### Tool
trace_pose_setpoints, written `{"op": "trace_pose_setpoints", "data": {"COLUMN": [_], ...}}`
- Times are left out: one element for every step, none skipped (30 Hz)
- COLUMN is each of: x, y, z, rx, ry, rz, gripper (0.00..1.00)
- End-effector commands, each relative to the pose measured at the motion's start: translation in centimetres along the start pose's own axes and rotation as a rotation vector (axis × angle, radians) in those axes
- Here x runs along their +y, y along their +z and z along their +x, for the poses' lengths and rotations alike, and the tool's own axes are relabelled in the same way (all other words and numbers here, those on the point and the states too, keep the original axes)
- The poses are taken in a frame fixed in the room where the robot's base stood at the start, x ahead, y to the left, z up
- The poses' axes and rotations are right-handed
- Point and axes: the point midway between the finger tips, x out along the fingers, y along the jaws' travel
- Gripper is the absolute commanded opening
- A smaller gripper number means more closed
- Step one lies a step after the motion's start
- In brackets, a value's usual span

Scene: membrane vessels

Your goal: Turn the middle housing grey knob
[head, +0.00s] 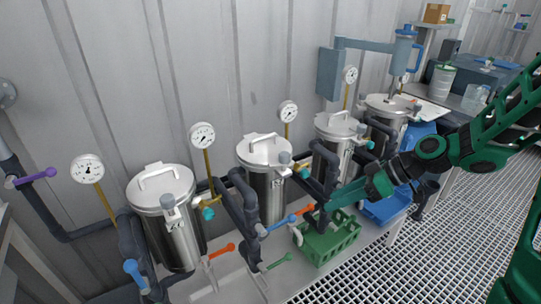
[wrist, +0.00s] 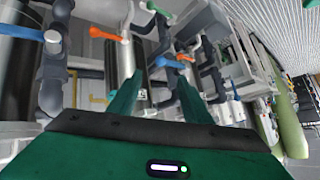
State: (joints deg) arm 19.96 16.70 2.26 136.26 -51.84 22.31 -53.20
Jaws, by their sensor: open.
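Several steel housings with handled lids stand in a row in the head view. The second from the front (head: 266,187) is near the middle of the near group; its grey knob (head: 285,158) sits at the right edge of its lid, above a teal cap. The housing behind it (head: 332,128) has a similar grey knob (head: 358,130). I cannot tell for certain which housing is meant. My gripper (head: 332,199) is open and empty, to the right of and lower than the second housing's knob, apart from it. In the wrist view its fingers (wrist: 157,92) point toward pipes and a steel cylinder.
A green crate (head: 327,246) stands below my gripper, with a blue crate (head: 388,207) beyond. Dark pipes (head: 245,205) and orange (head: 222,250), blue and green valve handles crowd the front of the housings. Gauges (head: 203,135) rise behind. Grating floor (head: 450,235) is open at right.

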Motion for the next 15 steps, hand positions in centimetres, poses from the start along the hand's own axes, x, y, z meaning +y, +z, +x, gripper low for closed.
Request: {"op": "trace_pose_setpoints", "data": {"x": [0.1, 0.1, 0.0, 0.0, 0.0, 0.1, 0.1, 0.2, 0.3, 0.3, 0.5, 0.6, 0.7, 0.8, 0.9], "y": [-1.2, -2.2, -3.5, -4.5, -5.4, -6.6, -7.4, -8.2, -9.1, -9.7, -10.3, -10.9, -11.3, -11.6, -11.9], "z": [1.2, 1.8, 2.4, 2.7, 3.0, 3.2, 3.3, 3.3, 3.3, 3.2, 3.1, 2.9, 2.8, 2.6, 2.5], "rx": [0.070, 0.118, 0.184, 0.234, 0.283, 0.349, 0.397, 0.443, 0.499, 0.538, 0.575, 0.617, 0.645, 0.669, 0.695], "ry": [-0.037, -0.055, -0.075, -0.088, -0.097, -0.106, -0.111, -0.113, -0.115, -0.114, -0.111, -0.108, -0.104, -0.100, -0.096], "rz": [-0.045, -0.078, -0.120, -0.148, -0.174, -0.204, -0.224, -0.241, -0.261, -0.274, -0.286, -0.298, -0.304, -0.309, -0.316], "gripper": [0.45, 0.45, 0.45, 0.45, 0.45, 0.45, 0.45, 0.45, 0.45, 0.45, 0.45, 0.45, 0.45, 0.45, 0.45]}}
